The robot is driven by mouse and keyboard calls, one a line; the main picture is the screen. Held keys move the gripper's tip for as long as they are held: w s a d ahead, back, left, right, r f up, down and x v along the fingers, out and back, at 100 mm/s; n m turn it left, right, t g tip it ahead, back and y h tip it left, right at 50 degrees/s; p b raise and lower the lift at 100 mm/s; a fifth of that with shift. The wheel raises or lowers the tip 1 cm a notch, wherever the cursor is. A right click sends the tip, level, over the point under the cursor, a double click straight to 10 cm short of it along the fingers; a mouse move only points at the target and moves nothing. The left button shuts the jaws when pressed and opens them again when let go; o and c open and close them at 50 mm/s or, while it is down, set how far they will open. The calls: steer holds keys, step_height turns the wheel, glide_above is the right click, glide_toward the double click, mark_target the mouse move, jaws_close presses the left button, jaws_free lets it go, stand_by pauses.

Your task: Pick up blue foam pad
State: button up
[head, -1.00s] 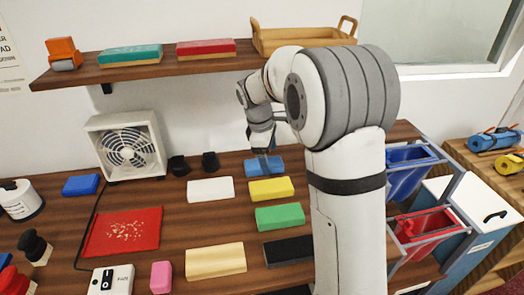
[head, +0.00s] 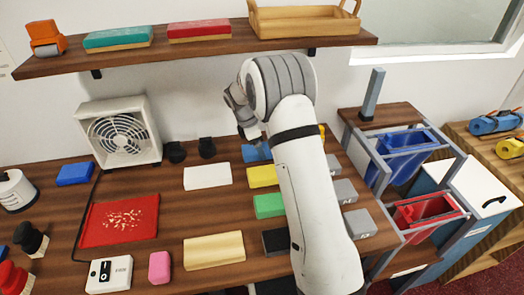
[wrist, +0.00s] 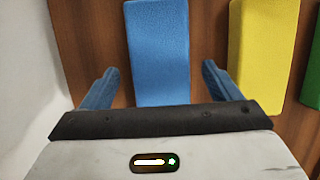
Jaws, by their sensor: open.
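The blue foam pad (wrist: 158,45) is a flat rectangular block on the wooden counter. In the wrist view it lies between the two spread fingers of my gripper (wrist: 159,78), with a gap on each side. Its near end is hidden behind the gripper body. In the head view the blue pad (head: 254,153) shows beside my arm, which covers part of it. My gripper's fingers are hidden there by the arm.
A yellow pad (wrist: 264,45) lies close to the right of the blue one. A white pad (head: 207,177) and green pad (head: 268,206) are nearby. The wall stands behind the counter; a shelf (head: 190,50) hangs above. Another blue block (head: 75,173) lies far left.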

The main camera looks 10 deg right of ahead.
steer(key=shift+x, duration=0.95)
steer(key=shift+c, duration=0.2)
steer(key=c, duration=1)
steer(key=shift+r, duration=0.15)
